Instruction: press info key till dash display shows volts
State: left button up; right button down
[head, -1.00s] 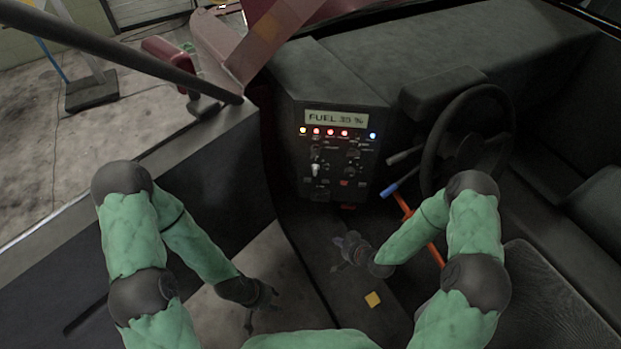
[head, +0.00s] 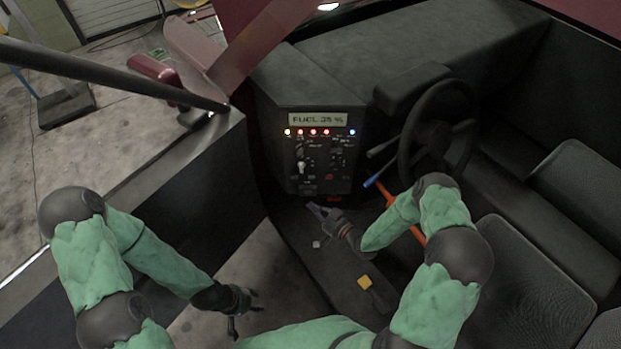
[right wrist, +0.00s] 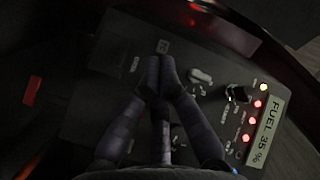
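The dash display (head: 318,119) on the dark panel (head: 322,185) reads "FUEL 35 %". The same display (right wrist: 264,128) reads "FUEL 35 %" in the right wrist view, turned sideways. My right gripper (head: 312,207) is low in front of the panel's bottom edge in the head view. In the right wrist view its fingers (right wrist: 159,70) are together and empty, pointing at a small marked key (right wrist: 164,46). I cannot read that key's label or tell whether the fingers touch it. My left gripper (head: 246,312) hangs low at the left, fingers apart and empty, away from the panel.
A row of yellow, red and blue lights (head: 313,132) sits under the display, with knobs and switches below.

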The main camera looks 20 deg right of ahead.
aim_at(312, 178)
jog(key=shift+w, duration=0.1)
jog(key=w+d+b, duration=0.2)
jog(key=w+b, duration=0.1)
jog(key=w, duration=0.5)
jog(key=shift+w+d, duration=0.15)
jog(key=shift+d, duration=0.05)
jog(key=shift+w, duration=0.1)
dwell(1.3)
jog(key=shift+w+b, duration=0.3)
jog(key=shift+b, duration=0.2)
jog(key=shift+w+d+b, duration=0.2)
jog(key=shift+w+b, duration=0.1)
jog(key=shift+w, duration=0.05)
dwell(0.5)
dwell(0.3)
jog(key=shift+s+a, duration=0.2)
jog(key=shift+s, duration=0.55)
